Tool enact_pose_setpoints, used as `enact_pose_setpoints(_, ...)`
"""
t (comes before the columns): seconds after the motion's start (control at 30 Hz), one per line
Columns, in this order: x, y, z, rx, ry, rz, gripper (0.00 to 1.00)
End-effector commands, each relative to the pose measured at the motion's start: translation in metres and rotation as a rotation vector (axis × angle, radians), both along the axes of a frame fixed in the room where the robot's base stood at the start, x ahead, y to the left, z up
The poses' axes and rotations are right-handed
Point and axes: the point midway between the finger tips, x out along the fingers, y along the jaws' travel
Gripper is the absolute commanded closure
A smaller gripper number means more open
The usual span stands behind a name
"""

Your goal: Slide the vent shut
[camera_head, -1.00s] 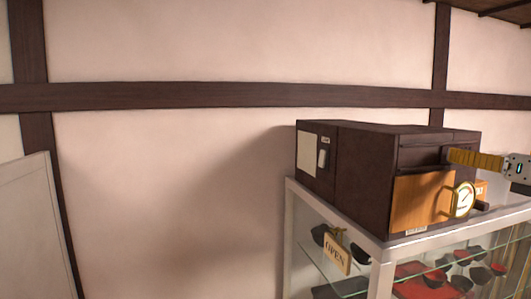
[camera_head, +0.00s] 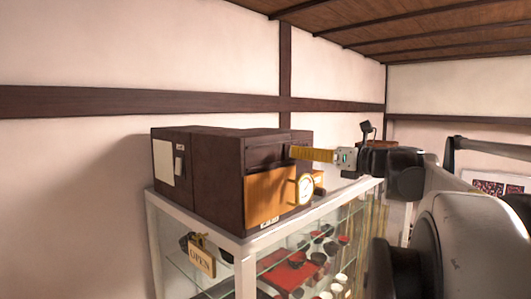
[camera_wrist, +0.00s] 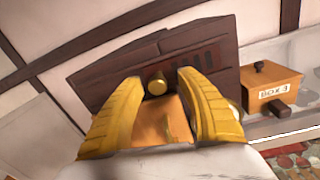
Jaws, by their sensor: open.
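The dark brown box (camera_head: 205,170) stands on top of a glass display case. My gripper (camera_head: 295,153) is at the upper front of the box.
An orange panel (camera_head: 262,195) and a round gauge (camera_head: 305,190) are on the box's front. A small box marked BOX 3 (camera_wrist: 270,92) stands to the right. The glass case (camera_head: 240,250) holds bowls and bears an OPEN sign (camera_head: 201,261). The wall is behind.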

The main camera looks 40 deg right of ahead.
Motion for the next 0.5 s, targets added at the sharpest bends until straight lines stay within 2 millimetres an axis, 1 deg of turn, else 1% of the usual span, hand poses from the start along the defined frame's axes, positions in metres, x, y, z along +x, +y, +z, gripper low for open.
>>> enact_pose_setpoints(0.03,-0.01,-0.003,0.0,0.0,0.0,-0.005,0.55)
enact_pose_setpoints(0.3,-0.07,-0.013,0.0,0.001,-0.001,-0.006,0.55)
enact_pose_setpoints(0.4,-0.087,-0.015,0.0,0.001,-0.001,-0.005,0.55)
enact_pose_setpoints(0.5,-0.098,-0.017,0.0,0.001,-0.001,-0.004,0.55)
